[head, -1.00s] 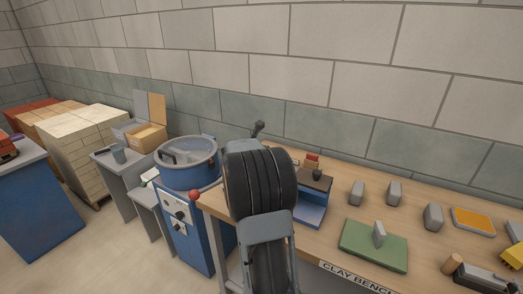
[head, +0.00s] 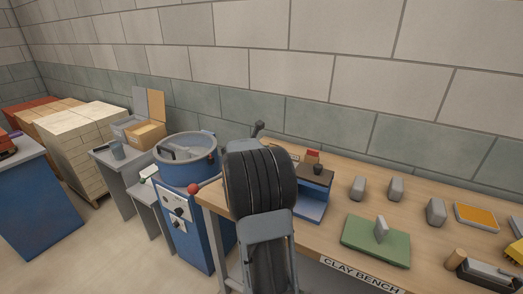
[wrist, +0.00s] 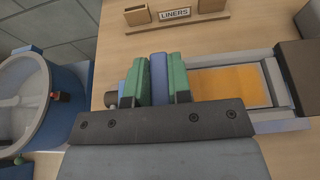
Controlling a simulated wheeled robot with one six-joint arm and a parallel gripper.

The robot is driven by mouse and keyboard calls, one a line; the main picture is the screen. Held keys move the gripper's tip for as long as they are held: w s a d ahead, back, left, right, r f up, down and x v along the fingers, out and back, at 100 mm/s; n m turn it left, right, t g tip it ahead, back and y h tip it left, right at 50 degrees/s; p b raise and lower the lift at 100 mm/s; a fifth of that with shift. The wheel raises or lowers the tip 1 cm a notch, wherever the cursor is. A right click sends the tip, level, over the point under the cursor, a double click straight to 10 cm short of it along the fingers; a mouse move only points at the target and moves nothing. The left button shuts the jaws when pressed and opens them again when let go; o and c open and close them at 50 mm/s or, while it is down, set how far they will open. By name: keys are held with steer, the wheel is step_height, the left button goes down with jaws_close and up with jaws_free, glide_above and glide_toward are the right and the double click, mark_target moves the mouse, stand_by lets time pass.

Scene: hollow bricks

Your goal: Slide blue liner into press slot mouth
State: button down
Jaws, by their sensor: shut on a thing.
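In the wrist view my gripper (wrist: 161,96) is shut on the blue liner (wrist: 159,78), a narrow upright strip between two green finger pads. To its right a grey-edged channel with an orange bed (wrist: 228,86) runs toward a dark block (wrist: 302,68). This looks like the press. The liner is left of the channel; whether it touches the channel edge I cannot tell. In the head view the press (head: 311,208) shows a blue base and dark top, partly behind my arm, which hides the gripper and liner.
A wooden holder labelled LINERS (wrist: 174,15) stands behind on the bench. The round blue mixer (head: 187,160) is left of the bench. Several grey blocks (head: 395,189), a green mat (head: 360,238) and an orange tray (head: 476,214) lie to the right of the press.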

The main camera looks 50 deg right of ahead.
steer(key=shift+f+b, duration=0.8)
steer(key=shift+f, duration=0.1)
steer(key=c, duration=1)
jaws_free()
steer(key=shift+o, duration=0.2)
steer(key=v, duration=1.4)
